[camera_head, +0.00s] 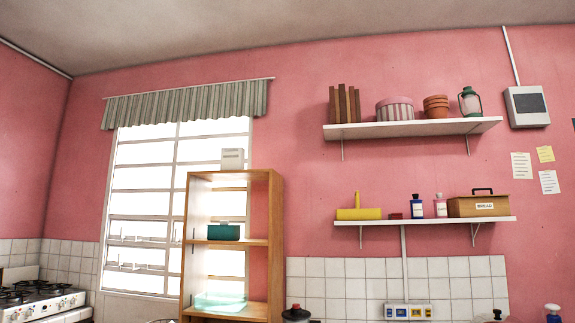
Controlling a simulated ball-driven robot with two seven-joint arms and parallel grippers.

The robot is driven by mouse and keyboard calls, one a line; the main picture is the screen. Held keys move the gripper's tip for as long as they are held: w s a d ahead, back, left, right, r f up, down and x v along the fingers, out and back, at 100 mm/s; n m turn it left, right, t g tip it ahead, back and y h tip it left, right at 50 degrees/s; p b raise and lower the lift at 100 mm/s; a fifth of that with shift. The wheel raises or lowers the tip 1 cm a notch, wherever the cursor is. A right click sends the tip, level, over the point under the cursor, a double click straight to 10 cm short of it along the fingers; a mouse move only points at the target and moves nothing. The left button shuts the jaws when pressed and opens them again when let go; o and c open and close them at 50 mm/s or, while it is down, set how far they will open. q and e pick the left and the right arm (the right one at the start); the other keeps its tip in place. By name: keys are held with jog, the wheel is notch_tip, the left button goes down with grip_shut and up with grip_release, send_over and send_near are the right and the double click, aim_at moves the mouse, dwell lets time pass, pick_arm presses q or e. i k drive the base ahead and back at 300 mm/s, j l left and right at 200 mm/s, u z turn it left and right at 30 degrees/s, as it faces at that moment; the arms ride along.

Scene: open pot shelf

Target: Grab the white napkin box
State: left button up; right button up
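A small white box (232,159), which looks like the napkin box, stands upright on top of the open wooden shelf (276,245), near the middle of its top board. It is in front of the bright window's right edge. Nothing touches it except the shelf top. Neither of my grippers shows in the head view.
Two white wall shelves (420,128) with jars and boxes hang at the right. A stove (40,300) is at the lower left.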

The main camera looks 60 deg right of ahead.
aim_at(231, 158)
jog(key=z, duration=1.65)
jog(key=i+j+u, duration=0.2)
jog(key=i, duration=0.15)
jog(key=i+u, duration=0.4)
jog(key=i, duration=1.85)
